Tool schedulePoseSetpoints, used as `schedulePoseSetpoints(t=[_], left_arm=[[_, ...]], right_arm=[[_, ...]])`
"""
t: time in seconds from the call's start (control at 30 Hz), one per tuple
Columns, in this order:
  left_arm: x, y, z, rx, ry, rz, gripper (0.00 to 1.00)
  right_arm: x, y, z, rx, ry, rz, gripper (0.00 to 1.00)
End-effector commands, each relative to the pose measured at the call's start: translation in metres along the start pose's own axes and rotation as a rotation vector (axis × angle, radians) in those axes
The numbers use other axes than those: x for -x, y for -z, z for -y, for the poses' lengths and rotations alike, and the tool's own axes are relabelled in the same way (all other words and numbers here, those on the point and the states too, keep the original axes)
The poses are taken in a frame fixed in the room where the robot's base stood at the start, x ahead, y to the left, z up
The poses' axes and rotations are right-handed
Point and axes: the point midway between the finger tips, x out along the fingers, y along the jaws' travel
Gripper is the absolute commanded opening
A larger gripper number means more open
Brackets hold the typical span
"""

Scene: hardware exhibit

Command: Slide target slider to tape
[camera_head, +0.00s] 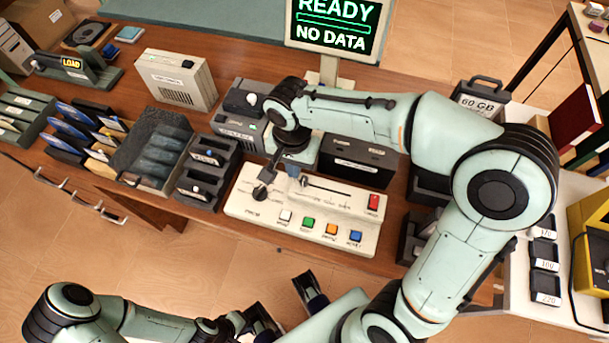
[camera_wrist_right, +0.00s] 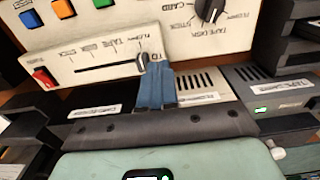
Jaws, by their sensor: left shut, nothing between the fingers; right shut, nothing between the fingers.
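A cream control panel (camera_head: 330,228) lies on the wooden bench in the head view. Its straight black slot has a small grey slider knob (camera_head: 304,181) at the left end; in the right wrist view the slider knob (camera_wrist_right: 142,63) is at the slot's right end. Printed labels, one reading TAPE (camera_wrist_right: 110,46), run beside the slot. My right gripper (camera_head: 294,171) is shut and empty, its blue fingertips (camera_wrist_right: 154,78) right at the knob; I cannot tell whether they touch. My left gripper (camera_head: 266,322) is shut and empty, low in front of the bench.
The panel also has a dark rotary knob (camera_head: 260,192) and several coloured buttons. Drives stand behind it, including a black box (camera_head: 358,162). A screen (camera_head: 335,28) reads READY, NO DATA. Cartridge racks (camera_head: 155,150) stand left. Floor in front is clear.

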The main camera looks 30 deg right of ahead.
Motion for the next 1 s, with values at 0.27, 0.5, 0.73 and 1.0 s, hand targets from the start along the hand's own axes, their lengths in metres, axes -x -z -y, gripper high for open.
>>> schedulePoseSetpoints(t=[0.27,0.5,0.73,1.0], left_arm=[[0.0,0.0,0.0,0.0,0.0,0.0,0.0],[-0.003,0.0,0.001,0.0,0.0,0.001,0.0],[-0.007,0.0,0.003,0.001,0.001,0.002,0.0],[-0.012,0.0,0.004,0.001,0.001,0.004,0.0]], right_arm=[[0.0,0.0,0.0,0.0,0.0,0.0,0.0],[-0.004,0.0,0.0,0.0,0.0,0.0,0.0],[-0.01,0.0,0.0,0.0,-0.001,0.0,0.0],[-0.017,0.0,0.0,0.0,0.0,0.0,0.0]])
